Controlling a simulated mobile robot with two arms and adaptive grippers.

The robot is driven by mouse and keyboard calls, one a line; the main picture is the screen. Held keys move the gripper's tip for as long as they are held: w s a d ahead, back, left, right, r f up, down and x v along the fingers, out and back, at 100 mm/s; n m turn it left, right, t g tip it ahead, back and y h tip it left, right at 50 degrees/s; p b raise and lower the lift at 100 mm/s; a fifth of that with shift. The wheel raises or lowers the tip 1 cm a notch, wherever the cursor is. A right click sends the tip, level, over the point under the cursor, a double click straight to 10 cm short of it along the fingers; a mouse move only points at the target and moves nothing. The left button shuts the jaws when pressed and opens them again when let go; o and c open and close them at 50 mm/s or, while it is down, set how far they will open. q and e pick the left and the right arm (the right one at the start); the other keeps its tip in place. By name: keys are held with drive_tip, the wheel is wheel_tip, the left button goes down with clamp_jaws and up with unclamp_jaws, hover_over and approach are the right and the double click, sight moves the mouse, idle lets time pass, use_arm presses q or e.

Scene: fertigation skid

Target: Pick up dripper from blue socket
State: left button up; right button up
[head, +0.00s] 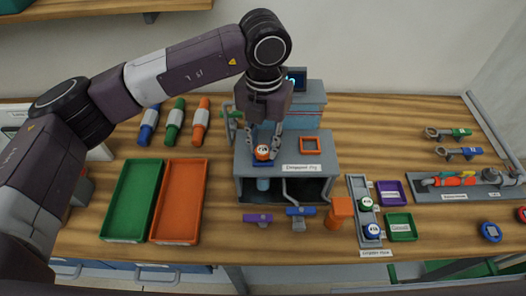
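The dripper (262,152), a small round piece with an orange top and a pale label, sits at the blue socket (269,166) on the left part of the grey stand. Only the edges of the blue socket show around it. My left gripper (264,147) points down directly over the dripper. Its two fingers are spread, one on each side of the dripper's top, and look apart from it. Contact is too small to tell for certain. An orange square socket (310,145), empty, lies to the right on the same stand. My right gripper is not in view.
A green tray (131,238) and an orange tray (177,241) lie at left. A grey rack (354,192) with two round drippers is at right, beside purple (380,188) and green (391,219) trays. Valves (299,211) sit in front.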

use_arm(q)
drive_tip(key=shift+c, duration=0.8)
drive_tip(key=shift+r, duration=0.2)
